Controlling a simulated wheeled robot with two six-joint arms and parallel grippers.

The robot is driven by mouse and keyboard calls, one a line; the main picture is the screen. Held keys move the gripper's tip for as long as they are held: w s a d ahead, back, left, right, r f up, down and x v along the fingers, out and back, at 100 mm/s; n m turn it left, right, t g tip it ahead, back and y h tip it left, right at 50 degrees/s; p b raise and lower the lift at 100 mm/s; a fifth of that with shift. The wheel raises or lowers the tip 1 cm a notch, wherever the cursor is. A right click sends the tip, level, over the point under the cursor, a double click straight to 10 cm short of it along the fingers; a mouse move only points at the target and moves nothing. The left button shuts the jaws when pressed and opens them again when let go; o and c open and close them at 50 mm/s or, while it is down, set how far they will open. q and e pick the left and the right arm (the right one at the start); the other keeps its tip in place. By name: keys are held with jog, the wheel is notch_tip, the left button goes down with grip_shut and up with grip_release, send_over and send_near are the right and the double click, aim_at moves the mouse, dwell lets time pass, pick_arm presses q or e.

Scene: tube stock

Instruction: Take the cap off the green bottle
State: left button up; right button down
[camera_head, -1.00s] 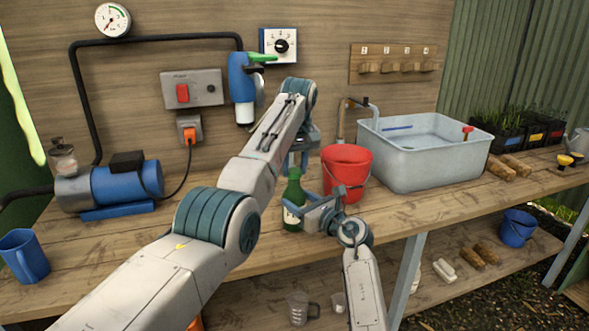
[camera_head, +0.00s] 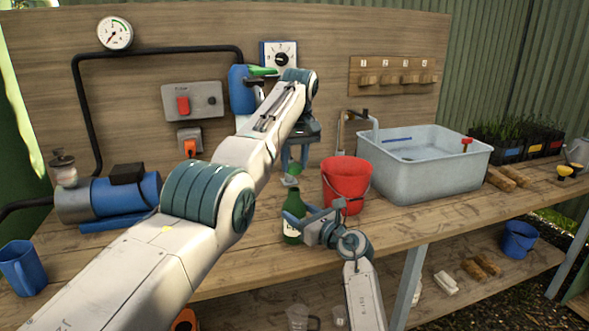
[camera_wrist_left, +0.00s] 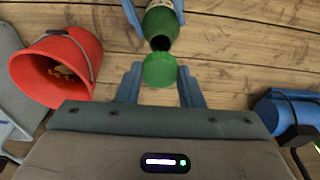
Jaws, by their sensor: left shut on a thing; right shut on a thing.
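The green bottle (camera_head: 293,230) stands upright on the bench, with a pale label on its front. My right gripper (camera_head: 297,218) is shut around its body from the right. My left gripper (camera_head: 294,167) is above the bottle, pointing down and shut on the green cap (camera_head: 292,170). The cap is clear of the bottle's neck, with a gap between them. In the left wrist view the cap (camera_wrist_left: 159,70) sits between the left fingertips, and the bottle's (camera_wrist_left: 162,22) dark open mouth shows beyond it.
A red bucket (camera_head: 345,184) stands close right of the bottle, near my right gripper. A grey basin (camera_head: 430,178) is farther right. A blue pump (camera_head: 128,190) and a blue mug (camera_head: 23,267) are at the left. The bench front between mug and bottle is partly hidden by my left arm.

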jog(key=shift+c, duration=2.1)
grip_release()
